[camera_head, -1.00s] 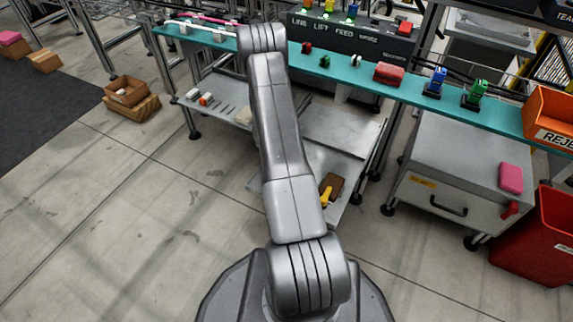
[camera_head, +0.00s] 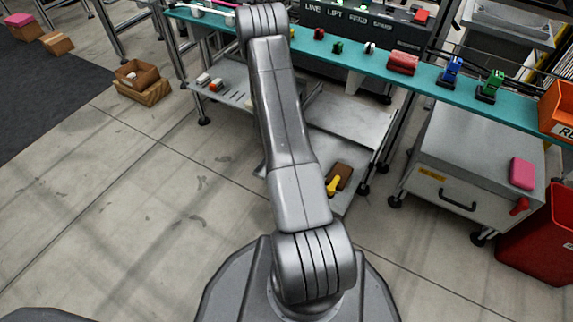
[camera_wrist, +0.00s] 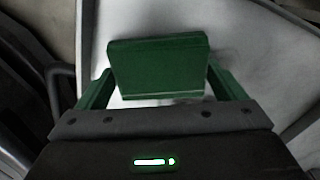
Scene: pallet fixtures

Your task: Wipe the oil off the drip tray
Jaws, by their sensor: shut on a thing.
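In the wrist view my gripper (camera_wrist: 160,88) is shut on a green block (camera_wrist: 158,66), which sits between its two green fingers. A pale grey surface (camera_wrist: 225,22) lies behind the block; I cannot tell if they touch. In the head view my arm hides my gripper. A flat grey panel (camera_head: 350,122) low under the teal shelf may be the drip tray. I cannot make out oil on it. A brown piece with a yellow part (camera_head: 337,180) lies at the panel's near edge.
A teal shelf (camera_head: 425,78) with small coloured parts runs across the back. A grey cabinet (camera_head: 470,160) with a pink block (camera_head: 522,173) on top stands right, beside a red bin (camera_head: 535,240). Brown boxes (camera_head: 140,82) sit left.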

